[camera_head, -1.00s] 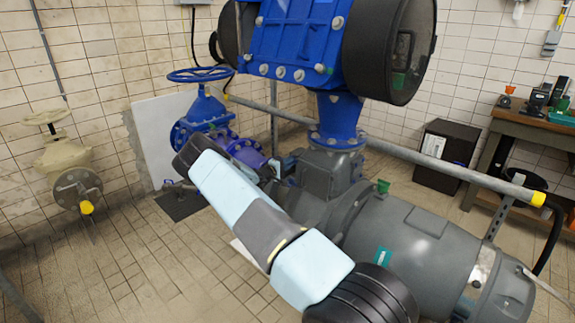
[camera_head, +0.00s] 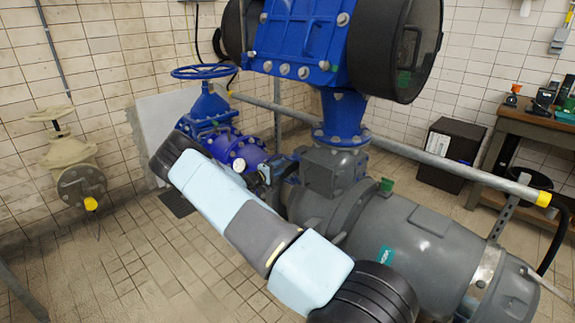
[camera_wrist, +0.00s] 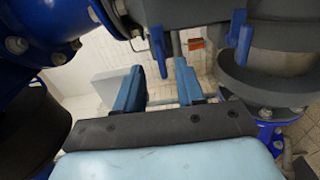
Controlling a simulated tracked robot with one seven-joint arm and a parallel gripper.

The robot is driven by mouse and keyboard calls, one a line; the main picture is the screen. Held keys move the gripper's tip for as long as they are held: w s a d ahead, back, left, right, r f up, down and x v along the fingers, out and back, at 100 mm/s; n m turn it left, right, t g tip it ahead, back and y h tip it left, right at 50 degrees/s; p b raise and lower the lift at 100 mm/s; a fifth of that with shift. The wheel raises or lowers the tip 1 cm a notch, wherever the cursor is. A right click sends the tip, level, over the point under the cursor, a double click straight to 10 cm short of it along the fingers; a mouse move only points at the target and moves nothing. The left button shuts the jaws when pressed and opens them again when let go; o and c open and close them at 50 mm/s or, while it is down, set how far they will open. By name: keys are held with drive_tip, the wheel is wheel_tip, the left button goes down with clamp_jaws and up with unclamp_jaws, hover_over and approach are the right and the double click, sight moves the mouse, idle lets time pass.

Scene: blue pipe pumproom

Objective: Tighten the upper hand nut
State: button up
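My gripper (camera_wrist: 158,88) shows in the wrist view with two blue fingers standing apart and nothing between them. Just beyond the fingers, a blue upright wing-like piece (camera_wrist: 158,50) hangs below a dark grey flange. A second blue upright piece (camera_wrist: 239,42) stands further right, beside a grey round body. Either may be part of a hand nut; I cannot tell which is the upper one. No finger clearly touches either piece. In the head view my arm hides much of the area around the gripper, and I cannot make out the hand nut there.
A large grey pump (camera_head: 420,245) with a blue motor (camera_head: 300,35) above it fills the right side. A blue handwheel valve (camera_head: 205,72) stands behind my arm, and a beige valve (camera_head: 72,165) is at the left wall. A grey rail (camera_head: 440,165) crosses behind the pump.

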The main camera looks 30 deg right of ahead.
drive_tip(key=shift+v, duration=2.75)
drive_tip(key=s+a+r+m+g+y, duration=0.2)
drive_tip(key=s+r+m+g+y, duration=0.6)
drive_tip(key=s+r, duration=1.65)
drive_tip(key=s+a+r+n+t+y, duration=0.1)
drive_tip(key=s+a+r+t+y, duration=0.1)
drive_tip(key=s, duration=0.7)
drive_tip(key=s+a+r+n+t+y, duration=0.1)
drive_tip(key=s+a+r+t+y, duration=0.2)
drive_tip(key=s+a+r, duration=0.4)
drive_tip(key=s+a+r+n+t+y, duration=0.2)
drive_tip(key=s+a+r+y, duration=0.2)
drive_tip(key=s, duration=0.8)
drive_tip(key=shift+s+a+r, duration=0.15)
drive_tip(key=shift+a+r, duration=0.3)
drive_tip(key=shift+r, duration=0.15)
